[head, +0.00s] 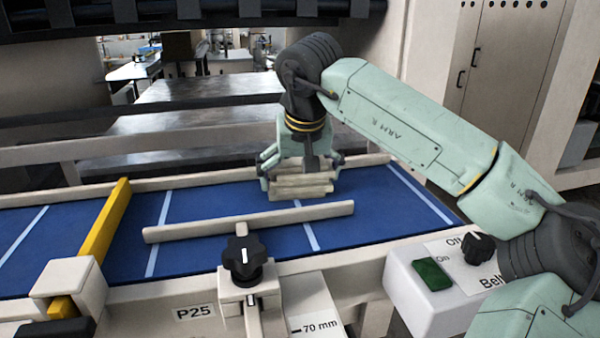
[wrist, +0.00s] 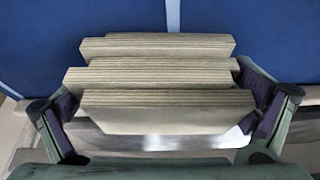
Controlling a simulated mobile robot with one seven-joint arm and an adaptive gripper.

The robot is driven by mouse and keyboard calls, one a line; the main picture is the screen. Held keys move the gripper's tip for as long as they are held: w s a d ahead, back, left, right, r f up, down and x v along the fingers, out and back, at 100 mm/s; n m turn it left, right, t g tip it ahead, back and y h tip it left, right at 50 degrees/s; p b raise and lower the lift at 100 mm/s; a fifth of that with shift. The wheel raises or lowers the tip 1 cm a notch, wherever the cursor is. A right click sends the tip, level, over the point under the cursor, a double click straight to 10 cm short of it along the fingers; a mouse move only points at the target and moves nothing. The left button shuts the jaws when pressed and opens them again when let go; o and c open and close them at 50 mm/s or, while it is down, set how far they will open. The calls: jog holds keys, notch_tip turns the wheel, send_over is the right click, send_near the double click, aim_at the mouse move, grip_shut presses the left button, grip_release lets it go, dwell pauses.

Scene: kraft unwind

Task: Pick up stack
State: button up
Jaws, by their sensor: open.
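The stack (head: 303,187) is a pile of pale, layered pieces lying on the blue belt. Its pieces are slightly offset from one another. In the wrist view the stack (wrist: 155,75) shows striped edges and sits between the fingers. My gripper (head: 300,170) is over the stack with its fingers down on both sides. In the wrist view my gripper (wrist: 162,112) is open, with dark finger pads left and right of the nearest pieces. The left pad is close to the stack; I cannot tell if either pad touches it.
The blue belt (head: 215,205) has white cross lines. A beige guide bar (head: 250,221) with a black knob (head: 244,258) stands in front of the stack. A yellow bar (head: 103,220) crosses the belt at left. A control box (head: 440,285) with a green switch is at front right.

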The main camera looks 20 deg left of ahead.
jog(key=shift+c, duration=0.4)
jog(key=c, duration=0.8)
